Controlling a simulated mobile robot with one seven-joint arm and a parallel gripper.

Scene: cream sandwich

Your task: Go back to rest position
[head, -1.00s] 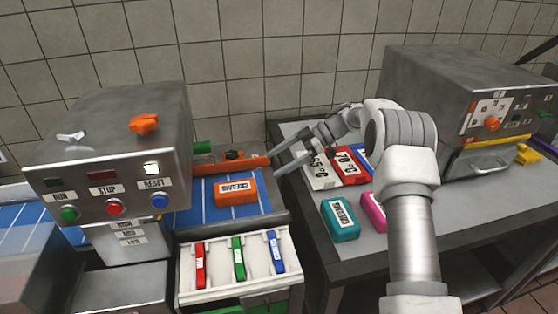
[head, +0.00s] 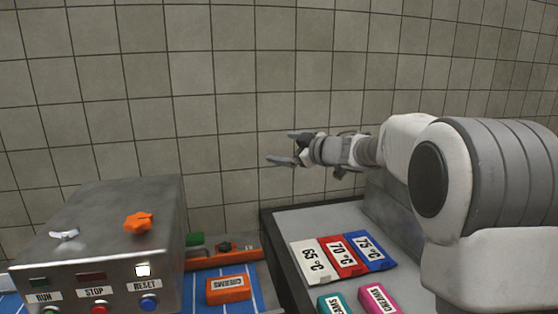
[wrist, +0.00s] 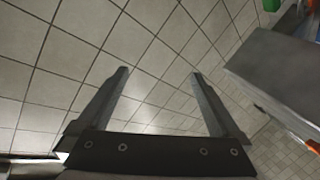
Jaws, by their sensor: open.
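My gripper (head: 280,148) is raised in front of the tiled wall, above the grey table, with its fingers pointing left. It is open and empty. In the wrist view my gripper (wrist: 158,82) shows two parted fingers with only wall tiles between them. It touches nothing.
A metal machine (head: 100,235) with buttons and an orange knob stands at the left. An orange creams block (head: 229,290) lies on the blue surface. Temperature cards (head: 345,255), a teal block (head: 333,303) and a pink block (head: 377,299) lie on the right table. Air around my gripper is free.

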